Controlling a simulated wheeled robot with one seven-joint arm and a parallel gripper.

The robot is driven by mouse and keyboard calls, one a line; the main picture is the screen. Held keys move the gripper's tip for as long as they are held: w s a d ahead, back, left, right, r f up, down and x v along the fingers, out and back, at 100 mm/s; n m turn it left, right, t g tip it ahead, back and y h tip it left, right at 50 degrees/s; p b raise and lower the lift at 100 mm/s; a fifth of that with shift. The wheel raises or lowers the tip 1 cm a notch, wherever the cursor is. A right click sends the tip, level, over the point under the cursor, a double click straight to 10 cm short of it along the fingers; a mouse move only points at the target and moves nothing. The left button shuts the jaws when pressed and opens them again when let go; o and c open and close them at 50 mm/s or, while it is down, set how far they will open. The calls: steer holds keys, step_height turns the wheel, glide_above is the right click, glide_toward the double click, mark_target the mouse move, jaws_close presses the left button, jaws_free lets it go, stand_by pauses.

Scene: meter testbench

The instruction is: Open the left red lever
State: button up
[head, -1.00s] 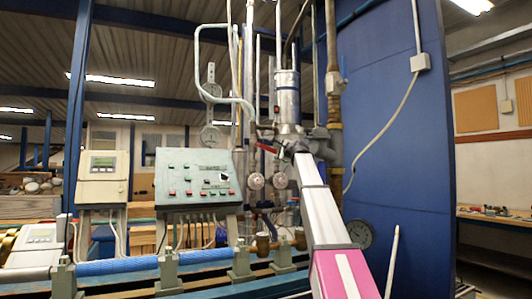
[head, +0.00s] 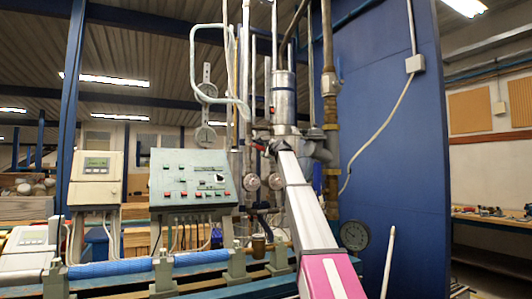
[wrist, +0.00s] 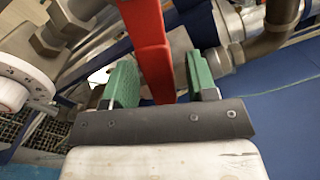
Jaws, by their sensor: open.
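A red lever (wrist: 148,45) runs down the wrist view and passes between the two green finger pads of my gripper (wrist: 160,76). The gripper is open, with a pad on each side of the lever. The left pad looks close to the lever and a gap shows on the right; I cannot tell whether either touches. In the head view a small piece of red lever (head: 259,147) shows on the pipework, just left of my arm's end. My arm hides the gripper's fingers there.
A control panel (head: 194,180) with buttons stands left of the pipes. Metal pipes and a silver cylinder (head: 284,98) rise around the lever. A blue wall (head: 390,160) stands to the right. A white dial (wrist: 18,80) is at the left of the wrist view.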

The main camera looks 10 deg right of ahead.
steer(key=shift+w, duration=0.1)
jaws_close()
